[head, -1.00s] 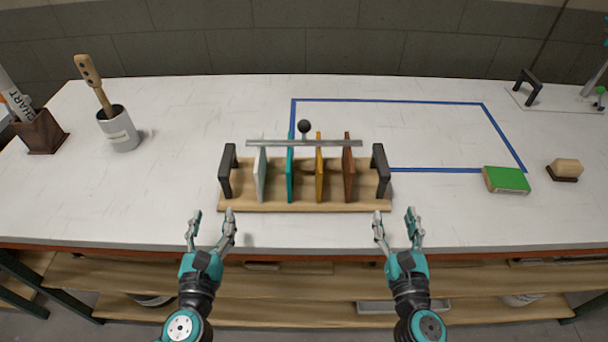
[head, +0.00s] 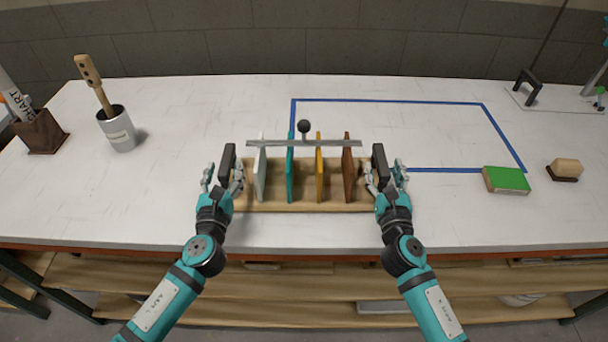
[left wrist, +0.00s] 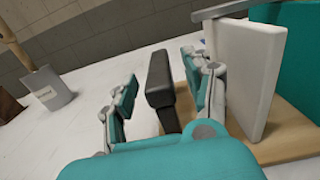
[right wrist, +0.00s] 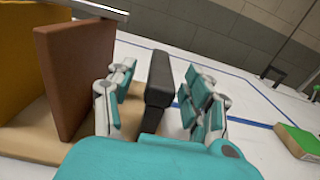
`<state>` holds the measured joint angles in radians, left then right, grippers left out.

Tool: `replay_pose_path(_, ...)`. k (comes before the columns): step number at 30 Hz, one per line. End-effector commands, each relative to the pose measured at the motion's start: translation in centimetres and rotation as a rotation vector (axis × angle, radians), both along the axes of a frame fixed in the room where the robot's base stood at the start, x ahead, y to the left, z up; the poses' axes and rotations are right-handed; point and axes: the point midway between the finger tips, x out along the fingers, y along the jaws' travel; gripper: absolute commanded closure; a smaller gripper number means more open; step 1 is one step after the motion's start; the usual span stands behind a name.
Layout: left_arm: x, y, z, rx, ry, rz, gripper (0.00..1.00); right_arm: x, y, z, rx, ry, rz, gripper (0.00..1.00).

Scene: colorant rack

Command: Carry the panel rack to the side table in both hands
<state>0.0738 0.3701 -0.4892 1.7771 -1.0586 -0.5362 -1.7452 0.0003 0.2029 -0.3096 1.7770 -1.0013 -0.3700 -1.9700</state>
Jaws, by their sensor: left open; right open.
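The panel rack (head: 300,207) stands on the white table, a wooden base with white, teal, yellow and brown panels upright under a grey bar with a black knob. A black handle rises at each end. My left gripper (head: 223,177) is open with its fingers on both sides of the left handle (left wrist: 160,85), which also shows in the left wrist view. My right gripper (head: 384,178) is open with its fingers on both sides of the right handle (right wrist: 158,80). Both handles show clearance from the fingers in the wrist views. The side table cannot be made out.
A blue taped outline (head: 390,101) marks the tabletop behind and right of the rack. A green block (head: 507,180) and a wooden-topped brush (head: 566,168) lie at right. A grey cup (head: 119,131) and a brown holder (head: 40,132) stand at left.

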Motion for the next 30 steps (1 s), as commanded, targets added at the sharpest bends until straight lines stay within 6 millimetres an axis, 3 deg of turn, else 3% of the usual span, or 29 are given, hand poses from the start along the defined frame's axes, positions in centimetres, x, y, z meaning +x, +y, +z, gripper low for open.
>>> replay_pose_path(7,3.0,0.0,0.0,-0.001,0.0,0.0,0.48,3.0,0.0,0.0,0.0,-0.001,-0.001,0.48)
replay_pose_path(19,3.6,0.0,0.0,-0.001,0.0,-0.001,0.48,3.6,0.0,0.0,0.0,0.0,0.0,0.48)
replay_pose_path(30,3.6,0.0,0.0,-0.001,0.0,0.0,0.95,3.6,0.0,0.0,0.0,0.0,0.0,0.95)
